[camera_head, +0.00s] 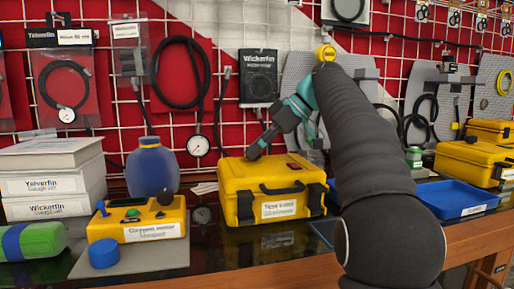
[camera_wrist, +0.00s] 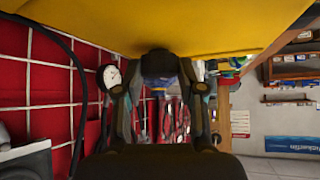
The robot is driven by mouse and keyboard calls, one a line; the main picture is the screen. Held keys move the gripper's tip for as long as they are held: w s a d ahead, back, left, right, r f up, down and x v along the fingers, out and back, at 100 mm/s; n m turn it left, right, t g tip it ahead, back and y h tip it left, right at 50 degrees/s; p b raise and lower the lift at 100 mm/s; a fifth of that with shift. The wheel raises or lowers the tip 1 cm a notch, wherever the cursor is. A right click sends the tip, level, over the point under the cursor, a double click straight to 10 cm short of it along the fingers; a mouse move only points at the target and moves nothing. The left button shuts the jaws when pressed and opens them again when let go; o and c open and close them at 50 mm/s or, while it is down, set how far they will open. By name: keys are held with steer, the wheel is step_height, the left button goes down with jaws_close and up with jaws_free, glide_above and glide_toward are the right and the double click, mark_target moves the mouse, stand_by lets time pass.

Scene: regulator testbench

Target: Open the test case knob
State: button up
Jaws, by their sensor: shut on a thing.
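The yellow test case (camera_head: 247,178) stands on the dark bench top in the middle of the head view, with a black handle and a white label on its front. My gripper (camera_head: 254,152) reaches down to the left part of its lid. In the wrist view the case's yellow surface (camera_wrist: 230,22) fills the top. A dark knob (camera_wrist: 157,61) sticks out from it between the two fingers of my gripper (camera_wrist: 159,78). The gripper is shut on this knob. The lid looks closed.
A blue vase (camera_head: 152,168) and a yellow meter box (camera_head: 150,222) stand left of the case. A blue tray (camera_head: 457,197) lies to the right. Gauges and hoses hang on the grid wall behind. My arm covers the bench right of the case.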

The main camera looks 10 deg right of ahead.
steer(key=shift+f, duration=0.1)
steer(key=o, duration=1.1)
steer(key=shift+o, duration=0.2)
steer(key=shift+v, duration=3.75)
